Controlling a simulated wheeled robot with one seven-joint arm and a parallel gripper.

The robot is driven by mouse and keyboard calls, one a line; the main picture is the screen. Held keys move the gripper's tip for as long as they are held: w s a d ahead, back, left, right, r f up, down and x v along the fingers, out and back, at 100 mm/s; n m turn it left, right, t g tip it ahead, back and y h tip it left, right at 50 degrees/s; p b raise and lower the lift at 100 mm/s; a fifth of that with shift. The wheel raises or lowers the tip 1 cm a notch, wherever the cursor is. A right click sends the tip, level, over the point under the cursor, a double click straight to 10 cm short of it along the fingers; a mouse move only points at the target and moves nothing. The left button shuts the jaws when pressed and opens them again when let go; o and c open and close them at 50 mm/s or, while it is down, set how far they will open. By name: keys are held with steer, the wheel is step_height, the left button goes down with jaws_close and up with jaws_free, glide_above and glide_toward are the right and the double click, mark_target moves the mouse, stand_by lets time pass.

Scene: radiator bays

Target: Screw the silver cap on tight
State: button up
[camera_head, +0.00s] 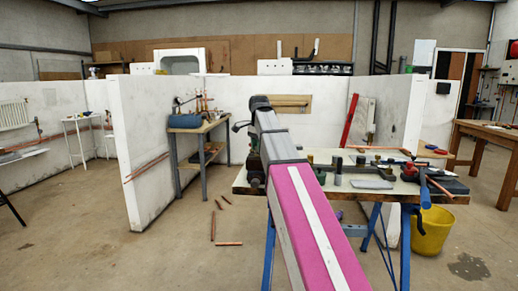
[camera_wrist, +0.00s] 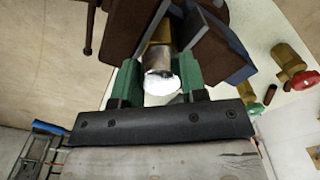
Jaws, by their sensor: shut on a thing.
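The silver cap (camera_wrist: 161,84) is in the wrist view, bright and round at its near end. It sits between the two green fingers of my gripper (camera_wrist: 159,68), which are closed on its sides. Beyond the cap, in line with it, a brass-coloured piece (camera_wrist: 160,33) shows between the dark jaws of a vise (camera_wrist: 125,30). I cannot tell how far the cap is threaded on. In the head view my own arm hides the cap and gripper.
The workbench (camera_head: 345,188) with blue legs holds several tools and fittings. A yellow bucket (camera_head: 432,230) stands right of the bench. Copper pipes (camera_head: 213,226) lie on the floor at left.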

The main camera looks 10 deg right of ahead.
steer(key=m, duration=0.6)
steer(key=shift+s+d+m, duration=0.1)
steer(key=shift+d+m, duration=0.05)
steer(key=shift+m, duration=0.25)
steer(key=m, duration=0.6)
steer(key=shift+f, duration=0.1)
steer(key=o, duration=0.9)
steer(key=shift+r, duration=3.6)
